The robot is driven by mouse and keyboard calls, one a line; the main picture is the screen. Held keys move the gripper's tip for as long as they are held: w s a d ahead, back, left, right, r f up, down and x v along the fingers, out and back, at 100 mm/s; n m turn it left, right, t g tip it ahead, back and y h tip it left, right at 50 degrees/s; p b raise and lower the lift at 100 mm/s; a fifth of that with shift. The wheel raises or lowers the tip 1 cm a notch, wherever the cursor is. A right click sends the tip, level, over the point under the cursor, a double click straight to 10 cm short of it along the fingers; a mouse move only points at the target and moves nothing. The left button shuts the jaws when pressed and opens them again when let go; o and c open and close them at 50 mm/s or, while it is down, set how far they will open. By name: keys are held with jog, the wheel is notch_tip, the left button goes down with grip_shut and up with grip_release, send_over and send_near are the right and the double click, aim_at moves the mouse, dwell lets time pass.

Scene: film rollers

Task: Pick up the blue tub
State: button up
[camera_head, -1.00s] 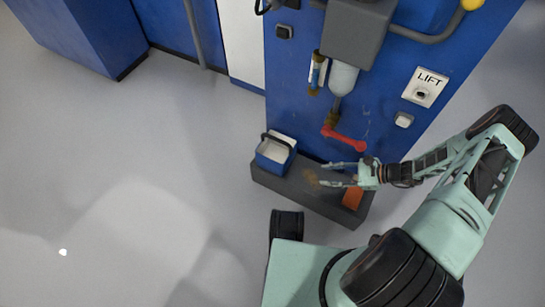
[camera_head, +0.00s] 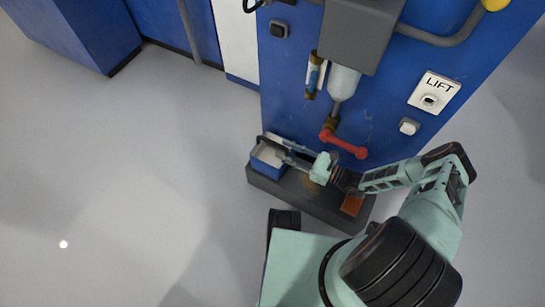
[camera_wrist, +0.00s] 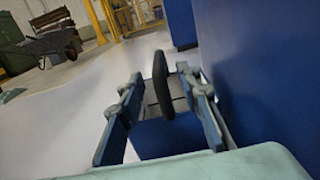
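The blue tub (camera_head: 266,166) stands upright at the left end of a dark ledge in the head view. It has a pale inside and a dark handle. In the wrist view its blue body (camera_wrist: 172,138) lies low between the fingers, and the black handle (camera_wrist: 161,85) stands up. My gripper (camera_head: 276,148) reaches over the tub from the right. In the wrist view my gripper (camera_wrist: 158,76) is open, with one finger on each side of the handle. A gap shows on both sides. The fingers partly hide the tub in the head view.
The dark ledge (camera_head: 300,197) juts from a blue wall panel. An orange block (camera_head: 352,205) lies at its right end. A red lever (camera_head: 344,143) and a grey box (camera_head: 352,35) with a bottle are above. The floor to the left is clear.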

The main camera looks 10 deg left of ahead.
aim_at(263, 138)
jog(key=x, duration=0.2)
jog(key=b+x, duration=0.1)
jog(key=x, duration=0.2)
jog(key=shift+w+a+r, duration=0.25)
jog(key=shift+a+r, duration=0.1)
jog(key=shift+c, duration=0.7)
grip_shut()
